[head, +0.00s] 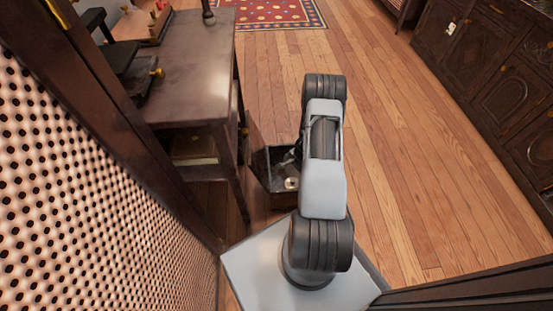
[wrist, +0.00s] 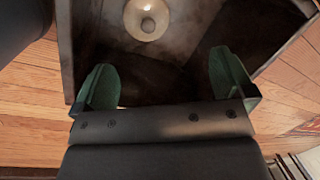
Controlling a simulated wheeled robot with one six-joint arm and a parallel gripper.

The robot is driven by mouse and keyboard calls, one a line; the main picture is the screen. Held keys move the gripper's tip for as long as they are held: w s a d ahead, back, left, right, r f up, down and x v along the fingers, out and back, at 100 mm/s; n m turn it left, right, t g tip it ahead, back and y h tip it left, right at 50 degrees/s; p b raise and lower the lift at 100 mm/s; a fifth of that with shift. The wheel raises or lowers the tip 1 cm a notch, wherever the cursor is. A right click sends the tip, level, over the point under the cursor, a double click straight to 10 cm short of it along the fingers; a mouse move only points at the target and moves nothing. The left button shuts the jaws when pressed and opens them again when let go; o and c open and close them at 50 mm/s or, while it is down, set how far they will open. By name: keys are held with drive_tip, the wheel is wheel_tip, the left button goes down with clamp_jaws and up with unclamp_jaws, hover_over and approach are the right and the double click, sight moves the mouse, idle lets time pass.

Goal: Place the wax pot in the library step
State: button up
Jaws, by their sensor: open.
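A small round cream pot with a knob-like centre, which looks like the wax pot (wrist: 147,19), shows at the top of the wrist view. It sits inside a dark open box, probably the library step (wrist: 66,45), and it also shows in the head view (head: 291,183). The dark box stands on the floor beside my arm in the head view (head: 262,172). My gripper (wrist: 165,78) is open, its two green fingers apart with nothing between them. It is over the box, with the pot beyond the fingertips. In the head view my arm partly hides the box.
A dark wooden table (head: 188,75) stands at the left, close to the box. A perforated panel (head: 85,200) fills the near left. Dark cabinets (head: 480,70) line the right. A red rug (head: 270,12) lies far off. The wooden floor between is clear.

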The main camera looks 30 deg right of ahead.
drive_tip(key=w+a+r+n, duration=0.2)
drive_tip(key=a+r+n, duration=0.3)
drive_tip(key=r, duration=0.8)
drive_tip(key=w+a+r+n, duration=0.25)
drive_tip(key=a+r, duration=0.55)
drive_tip(key=r, duration=0.5)
drive_tip(key=s+a+r+n, duration=0.4)
drive_tip(key=s+r, duration=0.3)
drive_tip(key=s+a+r+n+h, duration=0.1)
drive_tip(key=s+a+r+n, duration=0.3)
drive_tip(key=s+r, duration=0.3)
drive_tip(key=shift+s+t, duration=0.4)
drive_tip(key=shift+s, duration=0.3)
drive_tip(key=shift+a+f+n, duration=0.1)
drive_tip(key=shift+a+n, duration=0.05)
drive_tip(key=shift+n, duration=0.1)
